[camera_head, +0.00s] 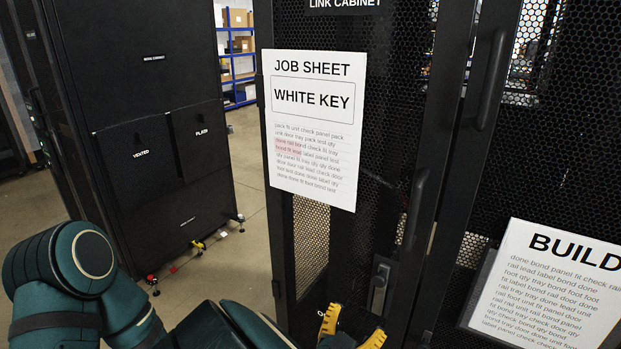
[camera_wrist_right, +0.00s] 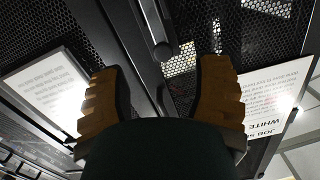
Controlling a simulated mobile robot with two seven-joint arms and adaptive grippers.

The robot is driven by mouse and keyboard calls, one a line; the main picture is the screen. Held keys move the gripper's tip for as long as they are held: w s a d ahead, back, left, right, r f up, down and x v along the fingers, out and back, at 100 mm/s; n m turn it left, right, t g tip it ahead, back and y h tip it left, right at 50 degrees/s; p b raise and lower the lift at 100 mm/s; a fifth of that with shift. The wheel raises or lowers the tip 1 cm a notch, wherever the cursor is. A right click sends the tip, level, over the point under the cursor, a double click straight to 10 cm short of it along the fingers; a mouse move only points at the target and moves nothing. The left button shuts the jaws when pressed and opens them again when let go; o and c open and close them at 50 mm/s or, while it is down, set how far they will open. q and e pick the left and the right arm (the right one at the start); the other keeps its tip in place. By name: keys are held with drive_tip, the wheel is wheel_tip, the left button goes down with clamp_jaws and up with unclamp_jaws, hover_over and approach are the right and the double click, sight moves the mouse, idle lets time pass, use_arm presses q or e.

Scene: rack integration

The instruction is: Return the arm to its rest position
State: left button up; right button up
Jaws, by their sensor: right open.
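My right gripper (camera_head: 352,330) shows at the bottom of the head view as two yellow ridged fingertips, spread apart with nothing visible between them. It is in front of the lower part of the black mesh cabinet door (camera_head: 390,130), below the latch (camera_head: 379,285). In the right wrist view, the open right gripper (camera_wrist_right: 158,95) has its fingers on either side of a dark door handle bar (camera_wrist_right: 155,30) that appears farther off; contact cannot be told. Dark green arm links of mine (camera_head: 85,265) fill the lower left. My left gripper is not in view.
A white job sheet (camera_head: 315,120) reading "WHITE KEY" hangs on the cabinet. A "BUILD" sheet (camera_head: 550,290) is at the right. Long vertical handles (camera_head: 415,210) stick out.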

wheel_tip(320, 180, down, 10)
drive_tip(key=w+d+f+n+g+y, duration=0.1)
drive_tip(key=w+d+n+g+y, duration=0.1)
drive_tip(key=g+y, duration=0.1)
drive_tip(key=s+f+n+g+y, duration=0.2)
drive_tip(key=s+f+g+y, duration=0.3)
drive_tip(key=f, duration=0.3)
drive_tip(key=s+a+f+n+g+y, duration=0.1)
drive_tip(key=s+f+n+g+y, duration=0.1)
drive_tip(key=s+f+g+y, duration=0.2)
drive_tip(key=shift+s+a+f+n+g+y, duration=0.35)
drive_tip(key=shift+s+f+y, duration=0.45)
drive_tip(key=shift+f, duration=1.05)
drive_tip(key=shift+s, duration=0.15)
drive_tip(key=shift+c, duration=0.3)
